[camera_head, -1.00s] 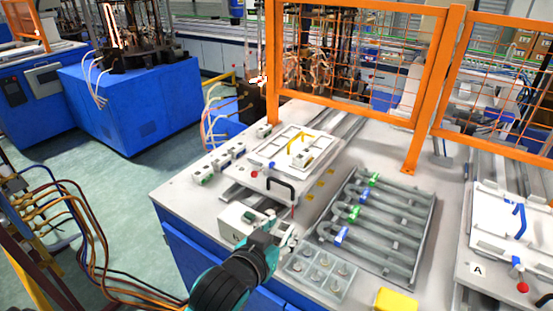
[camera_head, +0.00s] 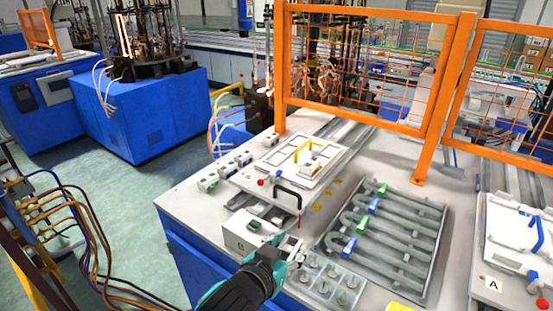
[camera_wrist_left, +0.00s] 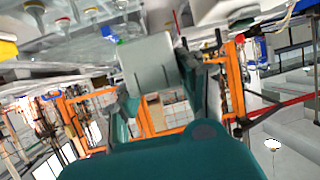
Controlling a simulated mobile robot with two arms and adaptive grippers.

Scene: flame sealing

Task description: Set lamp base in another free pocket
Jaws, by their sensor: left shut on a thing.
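My left gripper (camera_head: 290,252) is over the front edge of the bench, just left of the grey pocket tray (camera_head: 298,287). In the left wrist view the gripper (camera_wrist_left: 158,82) is shut on a pale grey cylindrical piece, the lamp base (camera_wrist_left: 148,62). In the head view this piece is mostly hidden by the fingers. Several small metal lamp bases stand in the tray's pockets; which pockets are free is too small to tell. The tray with its pieces also shows at the top left of the left wrist view. My right gripper is not in view.
A white box (camera_head: 243,240) stands close behind and left of the gripper. A rack (camera_head: 425,250) of grey U-shaped tubes with green and blue clips lies right of the tray. A white fixture with a black handle (camera_head: 288,193) is behind. An orange mesh guard (camera_head: 418,155) closes the back.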

